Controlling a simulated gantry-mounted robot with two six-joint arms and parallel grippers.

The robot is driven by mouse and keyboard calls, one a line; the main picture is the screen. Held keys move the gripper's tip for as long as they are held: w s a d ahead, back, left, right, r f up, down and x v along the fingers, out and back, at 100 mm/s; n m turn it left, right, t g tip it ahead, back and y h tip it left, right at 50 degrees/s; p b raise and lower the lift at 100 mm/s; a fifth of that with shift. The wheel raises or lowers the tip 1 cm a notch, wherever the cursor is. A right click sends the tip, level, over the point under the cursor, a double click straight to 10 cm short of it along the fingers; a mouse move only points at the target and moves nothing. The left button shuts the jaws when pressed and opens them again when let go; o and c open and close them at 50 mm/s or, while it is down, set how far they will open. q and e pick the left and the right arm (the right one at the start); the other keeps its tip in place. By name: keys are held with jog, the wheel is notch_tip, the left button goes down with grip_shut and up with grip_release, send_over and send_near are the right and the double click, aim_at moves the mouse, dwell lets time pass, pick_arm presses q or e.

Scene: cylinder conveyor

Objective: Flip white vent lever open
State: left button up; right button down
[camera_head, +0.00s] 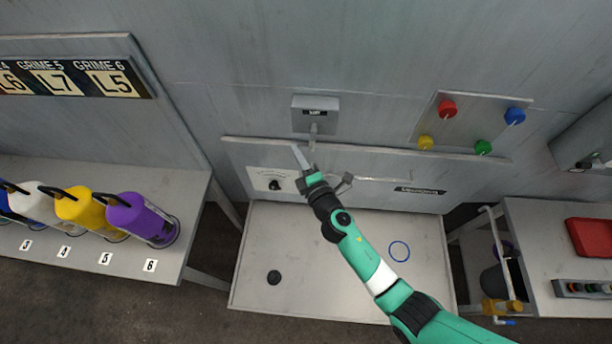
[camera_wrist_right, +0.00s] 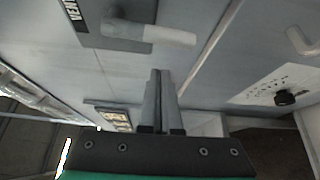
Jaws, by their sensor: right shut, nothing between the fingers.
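The vent lever (camera_head: 313,131) is a short pale rod that points down from a grey wall box (camera_head: 315,102). In the right wrist view the white lever (camera_wrist_right: 155,33) sticks out sideways from the box labelled VENT (camera_wrist_right: 112,12). My right gripper (camera_head: 298,152) is just below and left of the lever in the head view. In the right wrist view its fingers (camera_wrist_right: 158,78) are shut together and empty, with the lever ahead of the tips. I cannot tell whether they touch. My left gripper is not in view.
A panel with a dark knob (camera_head: 275,185) lies below the box. A plate with coloured buttons (camera_head: 470,125) is at right on the wall. Coloured cylinders, including a purple one (camera_head: 138,217), stand on the left shelf. The tabletop (camera_head: 330,285) is mostly clear.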

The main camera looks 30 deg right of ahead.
jog(key=s+a+p, duration=0.1)
jog(key=s+a, duration=0.1)
jog(key=s, duration=0.7)
jog(key=shift+s+f, duration=0.15)
jog(key=shift+s, duration=0.15)
